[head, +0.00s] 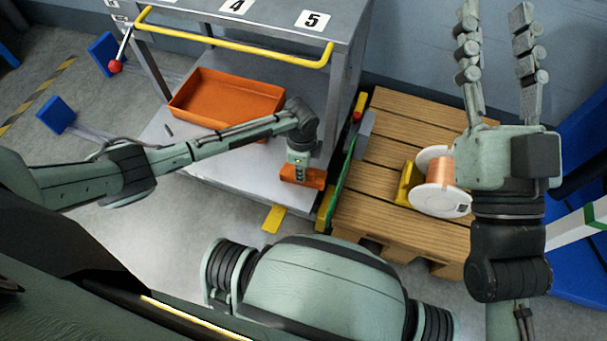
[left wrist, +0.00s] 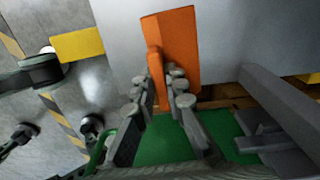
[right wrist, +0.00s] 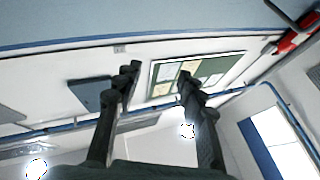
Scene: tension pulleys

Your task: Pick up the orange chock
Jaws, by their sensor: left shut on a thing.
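The orange chock (head: 312,179) is at the front right corner of the cart's lower shelf (head: 230,178). My left gripper (head: 300,172) reaches down onto it from above. In the left wrist view the chock (left wrist: 172,50) has a broad flat face and a narrow rib, and my left gripper (left wrist: 163,90) is shut with its fingers on either side of that rib. I cannot tell whether the chock is lifted off the shelf. My right gripper (head: 497,45) is raised, open and empty, with its fingers pointing up; the right wrist view shows its two fingers (right wrist: 157,85) apart.
An orange tray (head: 225,98) stands on the lower shelf behind my left arm. A wooden pallet (head: 385,150) to the right bears a copper wire spool (head: 438,190) beside a yellow chock (head: 408,183). A yellow handle (head: 235,44) runs along the cart's upper edge.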

